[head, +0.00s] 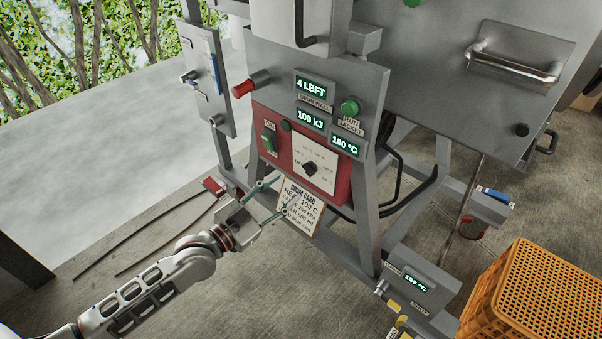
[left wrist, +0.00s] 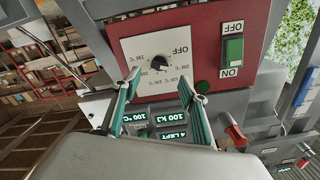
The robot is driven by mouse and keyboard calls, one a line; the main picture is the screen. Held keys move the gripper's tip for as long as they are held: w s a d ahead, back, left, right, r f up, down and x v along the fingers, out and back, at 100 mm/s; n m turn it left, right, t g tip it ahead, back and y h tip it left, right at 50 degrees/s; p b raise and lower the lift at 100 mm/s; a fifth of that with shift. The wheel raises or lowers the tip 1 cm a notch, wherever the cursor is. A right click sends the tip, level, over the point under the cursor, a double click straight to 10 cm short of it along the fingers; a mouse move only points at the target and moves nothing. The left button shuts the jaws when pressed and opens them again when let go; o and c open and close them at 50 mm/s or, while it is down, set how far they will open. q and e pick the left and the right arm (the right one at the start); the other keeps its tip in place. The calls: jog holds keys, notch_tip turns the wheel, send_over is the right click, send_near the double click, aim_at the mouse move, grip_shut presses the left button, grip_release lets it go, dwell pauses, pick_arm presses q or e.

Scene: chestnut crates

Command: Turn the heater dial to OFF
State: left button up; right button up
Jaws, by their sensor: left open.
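The heater dial (head: 310,169) is a small black knob on a white plate in the red panel (head: 345,188). In the left wrist view the dial (left wrist: 159,63) sits on the same plate, upside down, with temperature marks and an OFF label (left wrist: 183,51). I cannot tell which mark its pointer meets. My left gripper (head: 278,198) is open and empty, in front of and below the red panel. In the left wrist view its two fingers (left wrist: 160,80) stand apart, one on either side of the dial's line, with no visible contact. My right gripper is in neither view.
A green ON/OFF switch (head: 268,142) is left of the dial plate. A red-tipped handle (head: 245,88) juts out above. A drum card (head: 299,207) hangs below the panel, close to the gripper. An orange crate (head: 535,300) stands at lower right.

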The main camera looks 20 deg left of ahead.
aim_at(306, 172)
pick_arm(q)
jog(key=b+x, duration=0.1)
jog(key=x, duration=0.5)
jog(key=shift+w, duration=0.1)
jog(key=shift+w+d+r+b, duration=0.15)
jog(key=shift+w+d+b, duration=0.15)
jog(key=shift+w, duration=0.35)
jog(key=shift+c, duration=0.4)
jog(key=c, duration=1)
